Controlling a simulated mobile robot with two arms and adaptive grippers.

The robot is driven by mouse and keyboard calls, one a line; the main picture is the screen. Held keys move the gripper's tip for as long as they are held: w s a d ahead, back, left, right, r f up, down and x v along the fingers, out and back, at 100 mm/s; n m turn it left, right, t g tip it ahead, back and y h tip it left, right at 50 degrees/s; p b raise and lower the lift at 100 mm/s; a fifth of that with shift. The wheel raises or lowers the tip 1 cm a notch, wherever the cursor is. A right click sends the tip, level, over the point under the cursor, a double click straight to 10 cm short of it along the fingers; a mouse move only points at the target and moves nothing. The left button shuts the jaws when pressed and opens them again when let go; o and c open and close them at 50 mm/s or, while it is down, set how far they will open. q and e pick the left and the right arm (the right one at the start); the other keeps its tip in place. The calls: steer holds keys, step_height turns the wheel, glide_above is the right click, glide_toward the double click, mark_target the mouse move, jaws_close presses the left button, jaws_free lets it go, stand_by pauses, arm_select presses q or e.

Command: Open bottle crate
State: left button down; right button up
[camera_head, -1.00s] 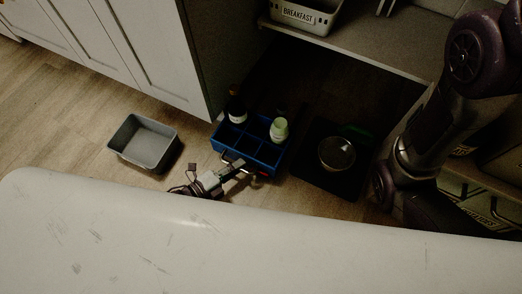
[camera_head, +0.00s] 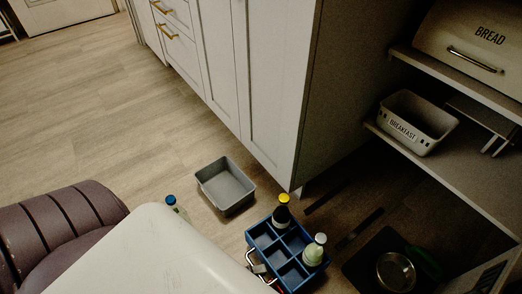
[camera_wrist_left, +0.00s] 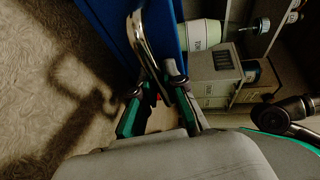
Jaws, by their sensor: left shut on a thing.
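The blue bottle crate (camera_head: 262,237) stands on the floor at the bottom of the head view, divided into compartments. A dark bottle with a yellow cap (camera_head: 281,213) stands in its far compartment and a pale green bottle (camera_head: 314,251) in a right one. The crate's metal handle (camera_head: 257,264) is on its near side. In the left wrist view, the chrome handle (camera_wrist_left: 141,38) runs beside the blue crate wall (camera_wrist_left: 108,20) and down between my left gripper's fingers (camera_wrist_left: 160,100). The gripper is shut on it. My right gripper is not in view.
A grey bin (camera_head: 226,186) stands on the floor by the white cabinet (camera_head: 270,90). A blue-capped bottle (camera_head: 172,202) is partly hidden by my white body. A round metal pan (camera_head: 395,271) lies right of the crate. Shelves hold a breakfast basket (camera_head: 416,123).

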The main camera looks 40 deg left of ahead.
arm_select(q)
steer(key=shift+s+a, duration=0.1)
steer(key=shift+s, duration=0.05)
steer(key=c, duration=1.2)
jaws_free()
steer(key=v, duration=1.2)
